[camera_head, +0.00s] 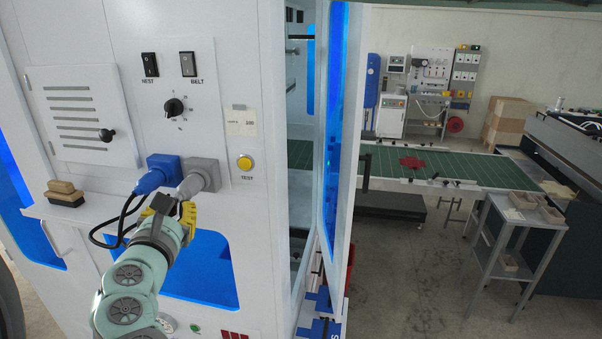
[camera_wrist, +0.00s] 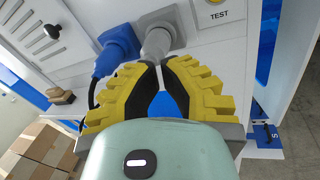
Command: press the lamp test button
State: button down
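The test button (camera_head: 245,162) is a round yellow button in a silver ring on the white machine front, above the label TEST. In the wrist view the button (camera_wrist: 216,2) is cut off at the top edge, right of and beyond the fingers. My gripper (camera_head: 178,200) is below and left of the button, apart from it. Its yellow, black-padded fingers (camera_wrist: 161,64) close around the narrow end of a grey plug (camera_wrist: 156,43). The plug sits at a grey socket (camera_head: 205,172) in the panel. The exact finger contact is partly hidden.
A blue plug (camera_head: 157,174) with black cables (camera_head: 118,228) sits just left of the grey one. A dial (camera_head: 174,108), two switches and a vented door (camera_head: 80,115) share the panel. A ledge (camera_head: 85,208) holds a brush. An open door (camera_head: 338,150) stands to the right.

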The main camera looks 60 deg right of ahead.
jog(key=s+d+g, duration=0.1)
jog(key=s+d+g+h, duration=0.1)
jog(key=s, duration=0.1)
jog(key=s+r+g+h, duration=0.1)
jog(key=s, duration=0.1)
jog(key=shift+d+g, duration=0.3)
jog(key=shift+d, duration=0.1)
jog(key=b, duration=0.9)
send_near(241, 168)
jog(key=d, duration=0.2)
jog(key=shift+w+p+x, duration=0.15)
jog(key=shift+p+x, duration=0.55)
jog(key=shift+x, duration=0.55)
jog(key=shift+w+p+x, duration=0.2)
jog(key=shift+p+x, duration=0.45)
jog(key=shift+x, duration=0.65)
jog(key=shift+w+d+r+p, duration=0.1)
jog(key=shift+w+d+p, duration=0.2)
jog(key=shift+d, duration=0.1)
